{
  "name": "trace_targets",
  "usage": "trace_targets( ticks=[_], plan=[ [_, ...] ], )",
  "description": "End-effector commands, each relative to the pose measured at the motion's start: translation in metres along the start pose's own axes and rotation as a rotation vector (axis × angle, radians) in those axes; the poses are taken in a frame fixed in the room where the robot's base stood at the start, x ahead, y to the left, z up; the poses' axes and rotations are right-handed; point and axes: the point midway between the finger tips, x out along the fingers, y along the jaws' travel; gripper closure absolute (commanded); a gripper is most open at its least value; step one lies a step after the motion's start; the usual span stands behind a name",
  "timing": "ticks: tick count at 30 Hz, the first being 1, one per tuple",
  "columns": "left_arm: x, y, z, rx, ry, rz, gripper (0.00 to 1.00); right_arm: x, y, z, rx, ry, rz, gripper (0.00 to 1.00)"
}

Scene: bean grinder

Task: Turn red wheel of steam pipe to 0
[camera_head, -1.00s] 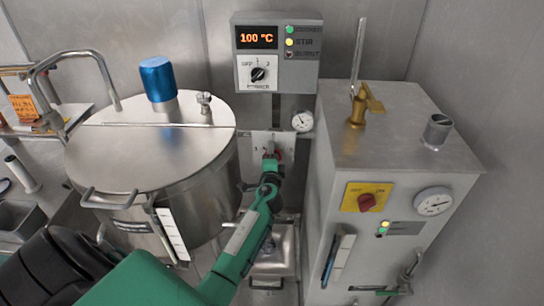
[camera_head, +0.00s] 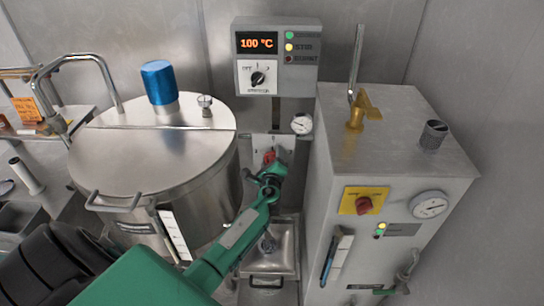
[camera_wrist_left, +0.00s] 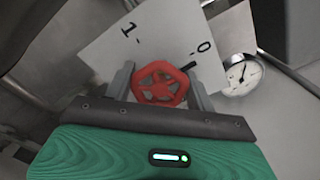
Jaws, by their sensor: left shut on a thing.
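The red wheel (camera_wrist_left: 160,84) shows in the left wrist view in front of a white scale plate (camera_wrist_left: 150,42) with the marks 1 and 0. A dark pointer by the wheel lies close to the 0 mark. My left gripper (camera_wrist_left: 162,86) is shut on the wheel, one grey finger on each side. In the head view the wheel (camera_head: 269,157) is a small red spot at the end of my left gripper (camera_head: 272,168), on the plate between the kettle and the steel box. My right gripper is not in view.
A large lidded kettle (camera_head: 150,145) with a blue cap stands left of the arm. A steel box (camera_head: 390,130) with a brass lever stands close on the right. A control box (camera_head: 277,55) reading 100 °C hangs above. A round gauge (camera_head: 302,123) sits beside the plate.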

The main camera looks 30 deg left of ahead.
Motion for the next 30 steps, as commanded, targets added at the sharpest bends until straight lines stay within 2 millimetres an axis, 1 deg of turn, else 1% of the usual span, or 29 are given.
trace_targets(
  ticks=[7, 21, 22, 23, 24, 25, 30],
  plan=[
    [-0.0001, 0.0001, -0.0005, 0.061, 0.001, 0.001, 0.67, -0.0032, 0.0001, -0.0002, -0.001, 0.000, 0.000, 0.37],
    [-0.0001, 0.0005, -0.0007, 0.074, 0.001, 0.001, 0.67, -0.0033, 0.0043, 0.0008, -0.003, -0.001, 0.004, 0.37],
    [-0.0001, 0.0005, -0.0006, 0.074, 0.001, 0.001, 0.39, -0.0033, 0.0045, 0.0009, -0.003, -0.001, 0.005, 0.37],
    [-0.0001, 0.0005, -0.0006, 0.074, 0.001, 0.001, 0.33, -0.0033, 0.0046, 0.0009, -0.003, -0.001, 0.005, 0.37],
    [-0.0001, 0.0004, -0.0006, 0.073, 0.001, 0.000, 0.25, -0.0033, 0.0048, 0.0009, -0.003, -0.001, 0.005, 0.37],
    [-0.0001, 0.0004, -0.0005, 0.073, 0.001, 0.000, 0.23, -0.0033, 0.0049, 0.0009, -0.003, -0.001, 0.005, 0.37],
    [0.0000, 0.0001, -0.0003, 0.072, 0.000, 0.000, 0.23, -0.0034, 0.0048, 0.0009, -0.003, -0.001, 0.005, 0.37]
  ],
)
